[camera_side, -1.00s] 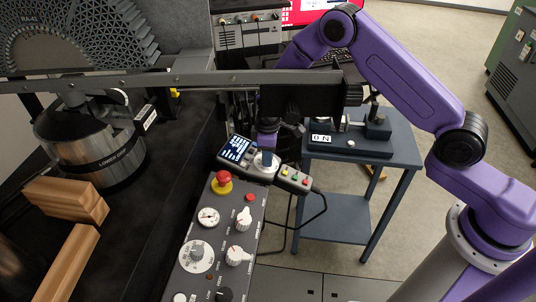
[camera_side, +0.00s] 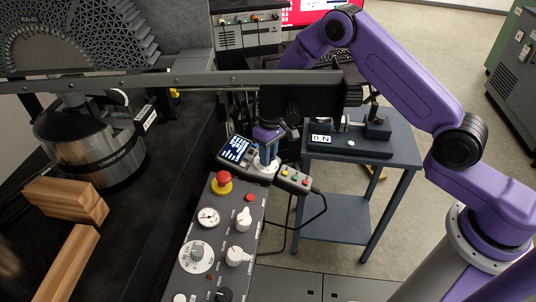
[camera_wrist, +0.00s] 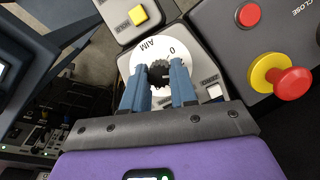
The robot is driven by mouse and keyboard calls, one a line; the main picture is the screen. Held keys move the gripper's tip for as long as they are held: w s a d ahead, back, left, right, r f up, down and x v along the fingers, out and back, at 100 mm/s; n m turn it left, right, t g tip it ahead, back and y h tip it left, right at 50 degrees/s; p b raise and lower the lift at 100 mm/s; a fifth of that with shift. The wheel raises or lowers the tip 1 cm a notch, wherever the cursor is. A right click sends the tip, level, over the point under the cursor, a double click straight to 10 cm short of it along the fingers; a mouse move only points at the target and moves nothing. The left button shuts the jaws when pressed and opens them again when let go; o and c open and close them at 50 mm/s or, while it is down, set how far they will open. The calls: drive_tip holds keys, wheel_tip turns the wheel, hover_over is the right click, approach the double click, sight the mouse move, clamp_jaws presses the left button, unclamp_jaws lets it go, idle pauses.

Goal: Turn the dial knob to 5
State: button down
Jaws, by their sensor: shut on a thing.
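The dial (camera_wrist: 140,62) is a white disc with a dark ribbed knob (camera_wrist: 160,72) at its centre. In the wrist view its markings "AIM" and "0" show, upside down or tilted; no 5 can be read. In the side view the dial (camera_side: 264,169) sits on a small grey control unit with a lit screen. My gripper (camera_wrist: 159,78) has its two blue fingers shut on the knob, one on each side. It also shows in the side view (camera_side: 268,158), where its fingers hide the knob. The fingers and wrist hide the near part of the dial.
A control panel (camera_side: 218,236) with a red mushroom button (camera_side: 222,179) and white knobs lies just in front of the dial. The red button (camera_wrist: 292,83) is close on the right in the wrist view. A grey beam (camera_side: 190,80) crosses near my wrist.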

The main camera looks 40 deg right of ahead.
drive_tip(key=shift+m+y, duration=0.3)
drive_tip(key=shift+m, duration=1)
drive_tip(key=c, duration=0.9)
unclamp_jaws()
drive_tip(key=d+r, duration=0.1)
drive_tip(key=r, duration=0.4)
drive_tip(key=w+d+r, duration=0.1)
drive_tip(key=r, duration=0.5)
drive_tip(key=d+r, duration=0.1)
drive_tip(key=r, duration=0.5)
drive_tip(key=shift+w+d+r, duration=0.1)
drive_tip(key=shift+w+d, duration=0.1)
drive_tip(key=shift+a, duration=0.1)
